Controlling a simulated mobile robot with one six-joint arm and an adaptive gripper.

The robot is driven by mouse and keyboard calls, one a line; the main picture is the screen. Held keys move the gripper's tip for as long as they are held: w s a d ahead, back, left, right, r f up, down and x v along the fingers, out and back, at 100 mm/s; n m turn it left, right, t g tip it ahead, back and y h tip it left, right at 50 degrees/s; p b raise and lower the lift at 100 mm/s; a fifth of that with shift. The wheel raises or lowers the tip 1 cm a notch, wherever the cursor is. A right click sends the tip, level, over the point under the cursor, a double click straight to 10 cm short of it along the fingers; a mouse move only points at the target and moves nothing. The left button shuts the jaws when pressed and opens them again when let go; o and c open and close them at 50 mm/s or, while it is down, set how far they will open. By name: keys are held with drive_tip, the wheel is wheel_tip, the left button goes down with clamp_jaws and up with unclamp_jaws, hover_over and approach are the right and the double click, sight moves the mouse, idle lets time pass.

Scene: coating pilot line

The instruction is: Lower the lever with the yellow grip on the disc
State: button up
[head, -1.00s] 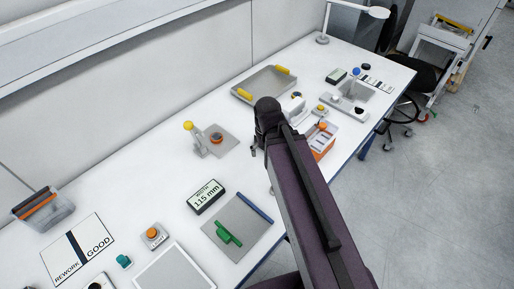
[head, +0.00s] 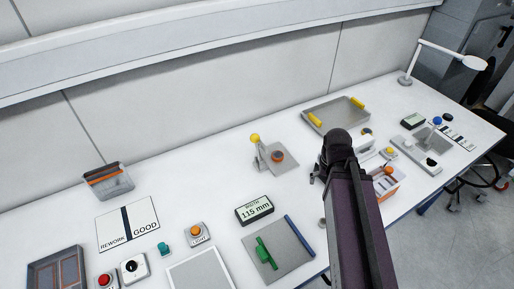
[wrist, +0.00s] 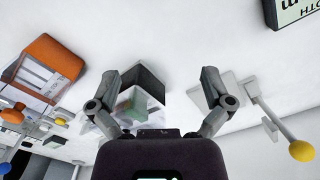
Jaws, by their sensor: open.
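The lever has a round yellow grip (head: 255,138) and stands raised on a grey base plate (head: 290,166) on the bench in the head view. An orange-topped disc (head: 277,156) sits on that plate, right of the lever's foot, apart from the grip. In the wrist view the yellow grip (wrist: 302,151) is at the lower right, on a pale rod. My gripper (wrist: 172,78) is open, with nothing between its fingers. In the head view it is to the right of the lever, not touching it, and mostly hidden behind my arm.
A tray with yellow handles (head: 336,114) lies behind my gripper. An orange box (head: 385,182) stands right of my arm. A display reading 115 mm (head: 254,209) and a grey mat with a green tool (head: 266,254) lie nearer.

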drive_tip(key=shift+w, duration=0.15)
drive_tip(key=c, duration=0.7)
drive_tip(key=shift+w+a+r, duration=0.15)
drive_tip(key=shift+w+r, duration=0.05)
drive_tip(key=shift+w, duration=0.1)
drive_tip(key=c, duration=0.3)
drive_tip(key=shift+w+a+r+n+p, duration=0.2)
drive_tip(key=shift+w+n+p, duration=0.1)
drive_tip(key=shift+w+p, duration=0.1)
drive_tip(key=c, duration=0.4)
drive_tip(key=w+a+n, duration=0.1)
drive_tip(key=w, duration=0.1)
drive_tip(key=w+a+r+n+h, duration=0.1)
drive_tip(key=w+a, duration=0.1)
drive_tip(key=shift+a+p, duration=0.25)
drive_tip(key=shift+p, duration=0.15)
drive_tip(key=w+a+r+n+t+h, duration=0.1)
drive_tip(key=a+n, duration=0.4)
drive_tip(key=a, duration=0.6)
drive_tip(key=w+a+r+n+t+h, duration=0.1)
drive_tip(key=w+a+r+n+h, duration=0.1)
drive_tip(key=a, duration=0.9)
drive_tip(key=w+a+r+n+t+h, duration=0.1)
drive_tip(key=w+a+n+h, duration=0.3)
drive_tip(key=a+n, duration=0.5)
drive_tip(key=a+r, duration=0.1)
drive_tip(key=a, duration=0.2)
drive_tip(key=shift+w+t, duration=0.2)
drive_tip(key=shift+t, duration=0.1)
drive_tip(key=shift+r, duration=0.1)
